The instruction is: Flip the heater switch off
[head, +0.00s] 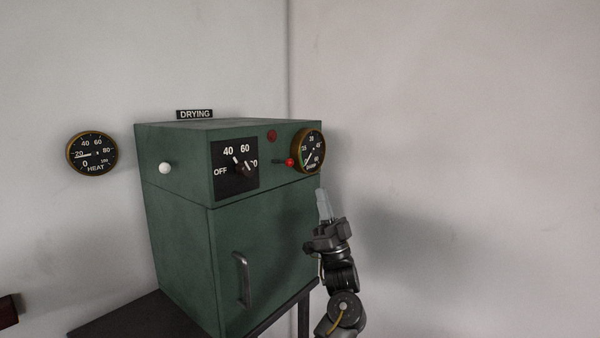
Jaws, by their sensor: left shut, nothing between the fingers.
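A green drying cabinet (178,235) stands against the wall. Its front panel has a short lever with a red ball (290,162), which sticks out just left of a round brass-rimmed gauge (312,150). Left of it is a black dial plate (220,183) marked OFF, 40 and 60, with a dark knob (241,168) whose pointer is up, away from OFF. No label names the heater switch, so I cannot tell which control it is. My left gripper (325,204) is shut and empty, pointing up, below and right of the red ball and apart from it. My right gripper is not in view.
A dark red lamp (271,135) sits above the lever. A white knob (165,168) is on the cabinet's left side. A HEAT gauge (92,153) hangs on the wall. The cabinet door has a metal handle (242,279). Right of the cabinet is free room before the wall.

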